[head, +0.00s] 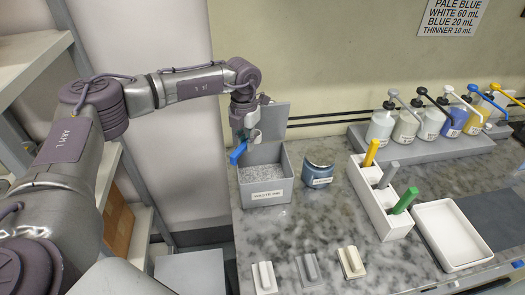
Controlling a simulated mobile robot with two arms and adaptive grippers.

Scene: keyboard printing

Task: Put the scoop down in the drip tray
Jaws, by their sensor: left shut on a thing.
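My left gripper (250,128) is shut on the scoop, whose blue part (238,152) slants out below it. The gripper hides much of the rest of the scoop. It is above the open grey bin (267,191), which has a label on its front and grey grainy stuff inside. The drip tray seems to be the shallow white tray (416,212) on the right of the counter. It looks empty and is well apart from the scoop. My right gripper is not in view.
A blue curved container (319,182) stands right of the bin. A white rack (398,230) holds yellow, grey and green handles. Several pump bottles (380,127) stand at the back right. Small blocks (308,269) lie at the front.

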